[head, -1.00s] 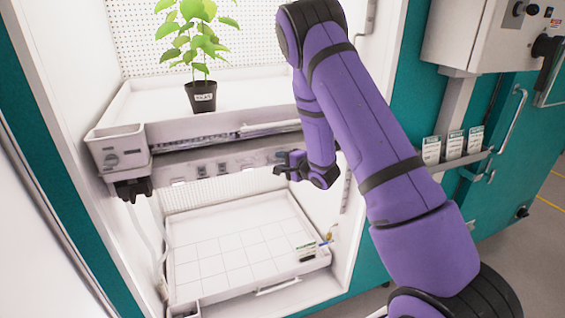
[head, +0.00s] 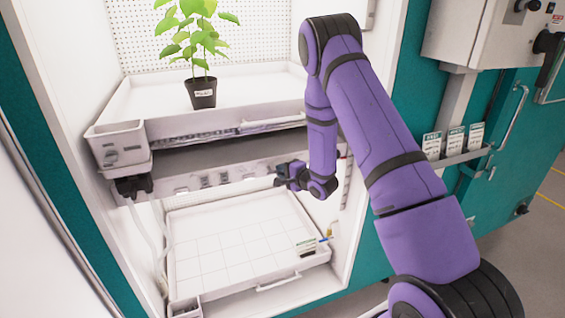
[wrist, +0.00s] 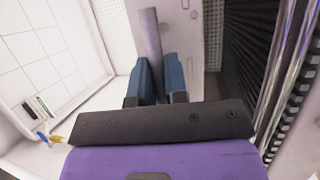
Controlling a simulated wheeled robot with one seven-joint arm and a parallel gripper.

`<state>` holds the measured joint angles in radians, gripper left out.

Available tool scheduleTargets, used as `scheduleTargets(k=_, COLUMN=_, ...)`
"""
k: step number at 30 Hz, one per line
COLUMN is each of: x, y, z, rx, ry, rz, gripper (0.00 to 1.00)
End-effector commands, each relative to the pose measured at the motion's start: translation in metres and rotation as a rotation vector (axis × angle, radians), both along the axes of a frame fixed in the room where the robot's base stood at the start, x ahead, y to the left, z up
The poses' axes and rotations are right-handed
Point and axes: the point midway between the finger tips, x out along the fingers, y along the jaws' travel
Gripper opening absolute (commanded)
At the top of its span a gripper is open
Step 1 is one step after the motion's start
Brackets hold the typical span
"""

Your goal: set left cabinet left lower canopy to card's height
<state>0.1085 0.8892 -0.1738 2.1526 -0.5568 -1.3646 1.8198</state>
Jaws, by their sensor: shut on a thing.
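The lower canopy (head: 235,178), a pale bar with small fittings along its front, hangs level under the upper shelf in the open white cabinet. My gripper (head: 281,178) is at the right part of its front edge. In the wrist view my blue fingers (wrist: 157,65) are shut on a grey bar-like handle (wrist: 151,35) by the canopy's pale face (wrist: 182,45). A small printed card (head: 306,246) stands at the front right of the lower tray (head: 225,235); it also shows in the wrist view (wrist: 38,106). Its writing is too small to read.
A potted plant (head: 201,93) stands on the upper shelf (head: 260,107). A black clamp (head: 133,187) sits at the left post. More cards (head: 455,139) stand in a rack on the teal door at right. Open space lies between canopy and lower tray.

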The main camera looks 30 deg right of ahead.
Motion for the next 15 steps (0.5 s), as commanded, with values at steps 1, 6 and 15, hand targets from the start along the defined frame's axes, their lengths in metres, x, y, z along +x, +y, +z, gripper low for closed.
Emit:
scheduleTargets(k=1, x=-0.001, y=-0.002, z=-0.013, rx=0.002, ry=0.005, rz=-0.003, gripper=0.0)
scheduleTargets(k=6, x=-0.001, y=-0.001, z=-0.048, rx=0.002, ry=0.006, rz=-0.003, gripper=0.0)
scheduleTargets(k=15, x=-0.001, y=0.0, z=-0.092, rx=0.001, ry=0.002, rz=-0.002, gripper=0.0)
